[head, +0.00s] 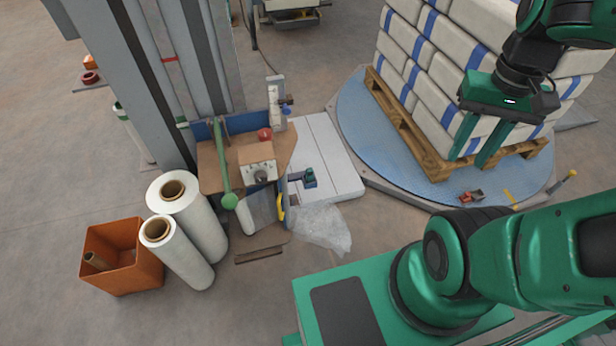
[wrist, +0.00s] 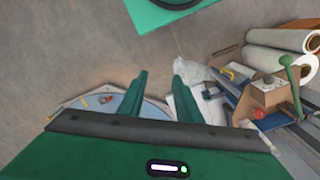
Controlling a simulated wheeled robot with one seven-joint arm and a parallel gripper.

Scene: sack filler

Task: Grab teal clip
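A small teal clip (head: 309,178) with dark parts lies on the white slab (head: 335,165) beside the wooden workbench. In the wrist view, what looks like the same clip (wrist: 209,93) is right of my fingers. My gripper (head: 468,162) is up at the right in the head view, in front of the stacked sacks and well apart from the clip. Its two fingers (wrist: 160,72) are spread with nothing between them.
Clear crumpled film (head: 320,228) lies just in front of the clip. The workbench (head: 215,170) with a green lever stands to its left. The blue turntable (head: 365,125) bears a pallet of sacks (head: 435,75). White rolls (head: 190,215) and an orange bin (head: 125,260) stand at left.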

